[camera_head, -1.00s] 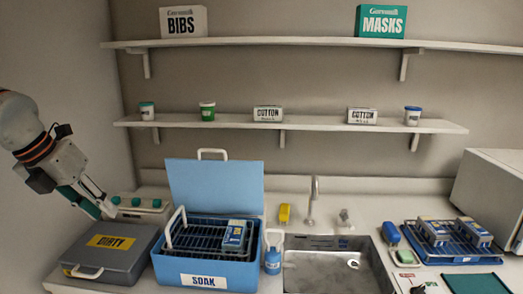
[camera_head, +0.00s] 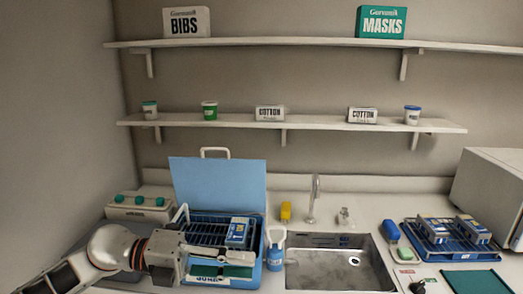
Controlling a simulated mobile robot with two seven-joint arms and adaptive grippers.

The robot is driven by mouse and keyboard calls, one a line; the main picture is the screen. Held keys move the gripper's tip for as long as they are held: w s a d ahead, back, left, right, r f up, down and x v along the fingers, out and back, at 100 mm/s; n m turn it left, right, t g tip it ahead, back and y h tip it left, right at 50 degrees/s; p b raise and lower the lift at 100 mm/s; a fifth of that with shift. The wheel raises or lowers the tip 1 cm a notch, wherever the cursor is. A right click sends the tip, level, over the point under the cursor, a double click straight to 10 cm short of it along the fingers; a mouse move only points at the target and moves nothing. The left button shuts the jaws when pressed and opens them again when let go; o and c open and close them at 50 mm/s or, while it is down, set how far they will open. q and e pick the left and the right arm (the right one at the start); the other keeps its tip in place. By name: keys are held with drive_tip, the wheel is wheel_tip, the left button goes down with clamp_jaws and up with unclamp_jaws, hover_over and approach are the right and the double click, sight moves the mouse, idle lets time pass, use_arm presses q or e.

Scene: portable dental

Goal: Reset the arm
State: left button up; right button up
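My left arm comes in from the lower left, and my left gripper (camera_head: 246,264) reaches right across the front of the blue soak box (camera_head: 258,235). I see nothing held, but the finger gap is too unclear to judge. The box's lid stands raised, and a rack with a blue-and-white pack (camera_head: 238,232) is inside. The arm hides most of the grey dirty-items case behind it. My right gripper is out of view.
A blue tray (camera_head: 465,254) with packs sits at the right, near a white appliance (camera_head: 495,200). Two shelves hold boxes and cups above.

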use_arm(q)
drive_tip(key=w+a+f+n+t+y, duration=0.2)
drive_tip(key=a+f+n+t+y, duration=0.25)
drive_tip(key=f+n+t, duration=0.65)
drive_tip(key=w+a+f+n+t+y, duration=0.25)
drive_tip(key=a+f+n+t, duration=0.45)
drive_tip(key=n, duration=0.8)
drive_tip(key=s+a+f+n+g+y, duration=0.3)
drive_tip(key=s+f, duration=0.6)
drive_tip(key=f, duration=0.3)
drive_tip(key=s+a+f+n+g+y, duration=0.3)
drive_tip(key=s+f, duration=0.6)
drive_tip(key=f, duration=0.4)
drive_tip(key=shift+s+n+g+y, duration=0.3)
drive_tip(key=shift+n+g+y, duration=0.5)
drive_tip(key=shift+n+g, duration=0.1)
